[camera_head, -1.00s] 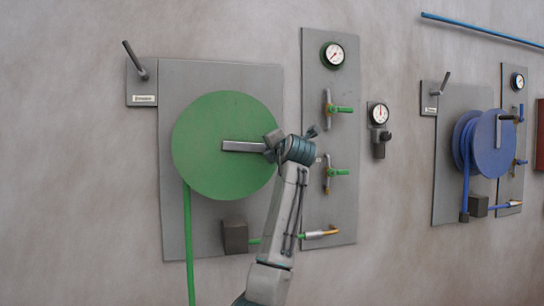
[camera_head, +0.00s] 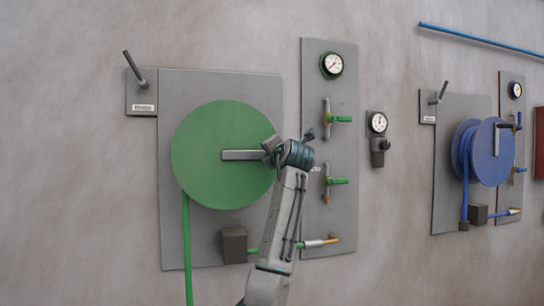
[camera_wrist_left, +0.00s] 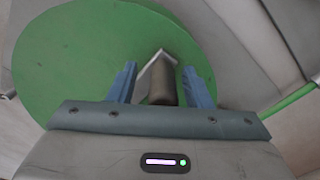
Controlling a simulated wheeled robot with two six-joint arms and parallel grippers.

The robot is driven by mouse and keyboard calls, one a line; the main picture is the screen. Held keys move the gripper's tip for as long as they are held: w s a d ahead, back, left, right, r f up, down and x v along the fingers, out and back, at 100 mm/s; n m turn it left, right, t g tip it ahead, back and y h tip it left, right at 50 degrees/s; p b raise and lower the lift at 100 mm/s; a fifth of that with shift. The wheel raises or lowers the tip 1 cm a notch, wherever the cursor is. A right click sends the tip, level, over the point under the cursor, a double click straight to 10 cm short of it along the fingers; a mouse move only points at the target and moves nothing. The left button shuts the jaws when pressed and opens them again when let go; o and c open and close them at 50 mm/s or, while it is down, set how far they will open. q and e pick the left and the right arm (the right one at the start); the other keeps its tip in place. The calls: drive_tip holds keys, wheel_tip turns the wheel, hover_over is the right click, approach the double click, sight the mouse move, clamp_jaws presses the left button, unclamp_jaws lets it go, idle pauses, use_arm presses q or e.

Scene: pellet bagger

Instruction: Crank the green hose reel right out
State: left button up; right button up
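The green hose reel (camera_head: 212,180) is a large disc on a grey wall panel, and green hose (camera_head: 187,250) hangs from its left side. Its grey crank arm (camera_head: 241,155) points right from the hub, nearly level. My left gripper (camera_head: 271,152) is at the outer end of the crank. In the left wrist view, the dark crank handle (camera_wrist_left: 163,84) stands between the two blue fingers of my left gripper (camera_wrist_left: 160,86). A gap shows on each side, so the fingers are open around the handle. My right gripper is out of view.
A lever on a plate (camera_head: 137,70) is at the reel's upper left. A valve panel (camera_head: 345,90) with a gauge (camera_head: 331,64) and green valves stands close right of my arm. A blue reel (camera_head: 490,150) is farther right. A dark box (camera_head: 234,245) sits below the green reel.

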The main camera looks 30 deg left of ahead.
use_arm(q)
drive_tip(key=shift+s+d+f, duration=0.1)
drive_tip(key=shift+s+d, duration=0.05)
drive_tip(key=shift+d, duration=0.15)
drive_tip(key=b+v, duration=0.1)
drive_tip(key=v, duration=0.9)
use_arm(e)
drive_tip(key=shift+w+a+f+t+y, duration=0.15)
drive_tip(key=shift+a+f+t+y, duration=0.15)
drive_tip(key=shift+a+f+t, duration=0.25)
use_arm(q)
drive_tip(key=shift+s, duration=0.15)
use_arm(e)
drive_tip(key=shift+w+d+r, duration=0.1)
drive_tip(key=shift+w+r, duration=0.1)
